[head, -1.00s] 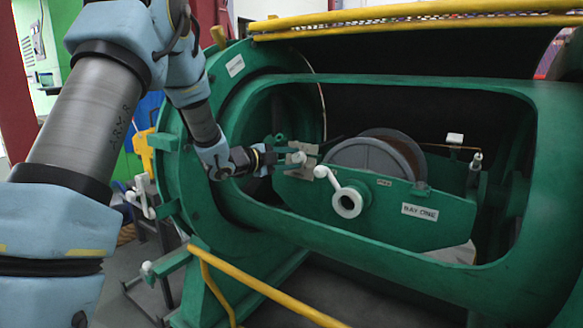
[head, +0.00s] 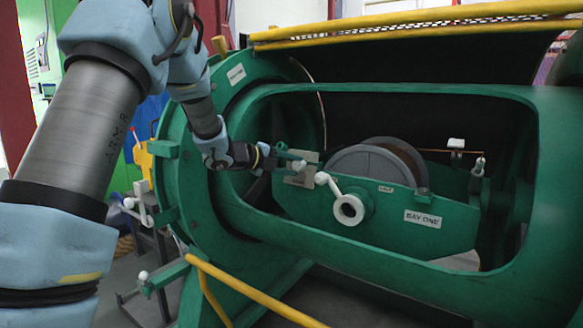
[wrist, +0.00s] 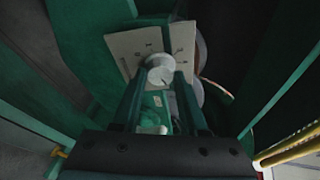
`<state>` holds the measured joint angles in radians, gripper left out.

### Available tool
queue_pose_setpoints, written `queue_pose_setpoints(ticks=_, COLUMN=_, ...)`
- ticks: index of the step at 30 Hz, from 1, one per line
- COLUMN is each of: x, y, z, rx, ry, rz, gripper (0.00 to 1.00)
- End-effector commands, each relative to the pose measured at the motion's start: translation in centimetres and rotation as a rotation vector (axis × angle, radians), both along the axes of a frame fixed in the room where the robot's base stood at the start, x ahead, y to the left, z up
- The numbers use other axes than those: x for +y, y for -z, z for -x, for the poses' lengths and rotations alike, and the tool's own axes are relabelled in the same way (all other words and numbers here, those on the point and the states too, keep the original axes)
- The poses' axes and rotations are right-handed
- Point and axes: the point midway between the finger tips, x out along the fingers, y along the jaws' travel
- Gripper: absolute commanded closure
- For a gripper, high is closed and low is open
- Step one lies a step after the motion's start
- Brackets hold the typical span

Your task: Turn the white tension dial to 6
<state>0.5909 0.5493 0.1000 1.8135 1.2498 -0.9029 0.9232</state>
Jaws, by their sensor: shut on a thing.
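The white tension dial (wrist: 161,70) is a small round knob on a pale square plate (wrist: 126,45) with dark marks around it, seen in the wrist view. The marks are too small to read, so I cannot tell the dial's setting. My gripper (wrist: 161,84) is shut on the dial, one finger on each side of it. In the head view my gripper (head: 285,163) reaches through the opening of the green machine to the left end of the cradle. The dial (head: 299,166) shows there at the fingertips, small and partly hidden. The plate (head: 306,178) sits just behind it.
A white crank handle (head: 349,209) sticks out just right of the dial. A yellow rail (head: 250,290) runs below.

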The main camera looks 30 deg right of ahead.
Motion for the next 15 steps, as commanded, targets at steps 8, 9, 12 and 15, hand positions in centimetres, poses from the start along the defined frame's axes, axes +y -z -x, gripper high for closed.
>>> queue_pose_setpoints(ticks=8, x=0.01, y=0.12, z=0.06, rx=0.000, ry=0.002, rz=-0.003, gripper=1.00)
queue_pose_setpoints(ticks=9, x=-0.01, y=0.13, z=0.07, rx=0.000, ry=0.002, rz=-0.002, gripper=1.00)
queue_pose_setpoints(ticks=12, x=-0.01, y=0.13, z=0.07, rx=0.000, ry=0.002, rz=-0.002, gripper=0.52)
queue_pose_setpoints(ticks=15, x=-0.01, y=0.10, z=0.05, rx=0.000, ry=0.002, rz=-0.002, gripper=0.40)
